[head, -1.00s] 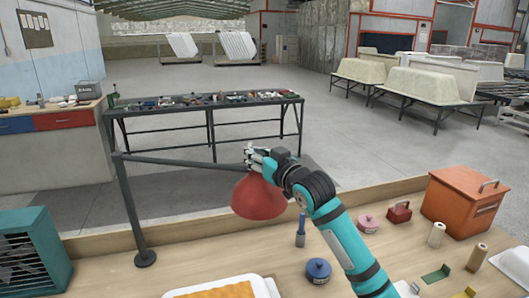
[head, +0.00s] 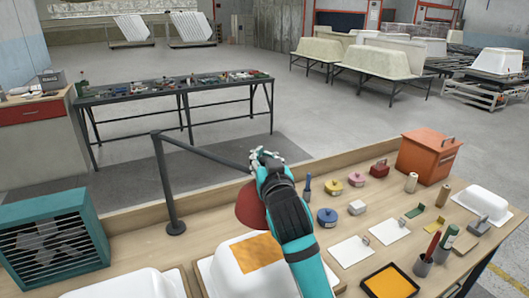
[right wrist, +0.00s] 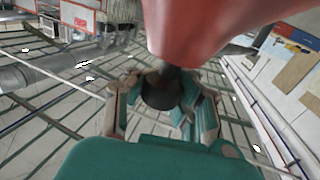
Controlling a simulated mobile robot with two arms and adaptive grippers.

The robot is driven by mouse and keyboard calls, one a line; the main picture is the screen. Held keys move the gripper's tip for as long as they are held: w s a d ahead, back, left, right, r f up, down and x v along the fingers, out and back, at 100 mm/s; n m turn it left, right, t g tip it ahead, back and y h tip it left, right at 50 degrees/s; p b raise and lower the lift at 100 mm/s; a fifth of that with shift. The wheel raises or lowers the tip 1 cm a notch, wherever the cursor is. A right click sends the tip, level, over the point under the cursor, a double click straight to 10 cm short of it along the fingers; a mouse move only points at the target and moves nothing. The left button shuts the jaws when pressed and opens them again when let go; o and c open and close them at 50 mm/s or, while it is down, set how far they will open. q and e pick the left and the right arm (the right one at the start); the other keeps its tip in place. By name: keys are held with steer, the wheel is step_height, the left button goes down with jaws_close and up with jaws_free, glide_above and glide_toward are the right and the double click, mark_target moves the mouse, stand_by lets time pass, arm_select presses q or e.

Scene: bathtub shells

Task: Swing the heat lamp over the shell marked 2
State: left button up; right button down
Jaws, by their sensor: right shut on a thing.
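The heat lamp has a red shade (head: 249,207) hanging from a dark swing arm (head: 205,151) on a post (head: 167,190) that stands on the bench. My right gripper (head: 264,158) is shut on the lamp at the top of its shade; in the right wrist view the fingers (right wrist: 161,92) close around a dark neck beside the red shade (right wrist: 215,25). A white shell with an orange patch (head: 232,270) lies below and nearer than the shade. Another white shell (head: 130,286) is at lower left. I read no number on either. My left gripper is not in view.
A teal fan box (head: 55,240) stands left of the post. Several small lidded pots, including a blue one (head: 327,217), an orange box (head: 430,155), white sheets (head: 351,251) and a small white tub (head: 484,203) occupy the bench's right side.

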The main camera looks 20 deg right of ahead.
steer(key=shift+s+d+f+h, duration=0.15)
steer(key=shift+d+f+h, duration=0.15)
steer(key=shift+f, duration=0.1)
steer(key=c, duration=0.9)
jaws_free()
steer(key=shift+s+d+r, duration=0.15)
steer(key=shift+s+d, duration=0.15)
steer(key=shift+d, duration=0.1)
steer(key=shift+c, duration=0.2)
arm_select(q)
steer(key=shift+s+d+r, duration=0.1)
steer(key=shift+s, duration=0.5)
arm_select(e)
steer(key=shift+r, duration=0.1)
steer(key=shift+s+a, duration=0.15)
steer(key=shift+a, duration=0.05)
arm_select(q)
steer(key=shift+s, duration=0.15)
arm_select(e)
steer(key=s, duration=1.1)
steer(key=shift+s+a, duration=0.25)
steer(key=shift+s, duration=0.15)
